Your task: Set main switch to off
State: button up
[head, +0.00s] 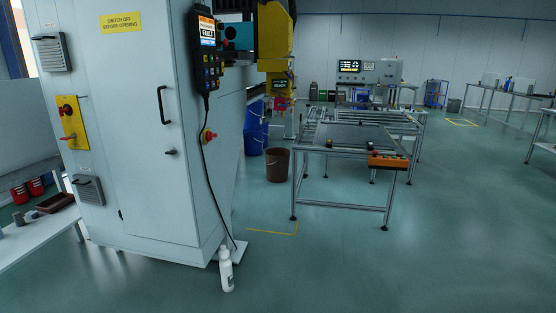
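A red rotary knob (67,111) on a yellow plate (73,128) sits on the left face of the tall grey cabinet (140,80); it looks like the main switch. Its setting is too small to read. A yellow sign (121,23) above the door reads "SWITCH OFF BEFORE OPENING". My gripper is not in view.
A white bottle (226,270) stands on the floor by the cabinet's front right corner. A pale bench (30,236) with small items is at the left. A conveyor table (350,140) and brown bin (277,166) stand further right. The right foreground floor is clear.

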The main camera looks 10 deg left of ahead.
aim_at(210, 137)
jog(key=i, duration=1.95)
jog(key=i+u, duration=0.2)
jog(key=i, duration=0.3)
jog(key=i+l+u, duration=0.25)
jog(key=i, duration=0.3)
jog(key=i+l+u, duration=0.2)
jog(key=i, duration=0.3)
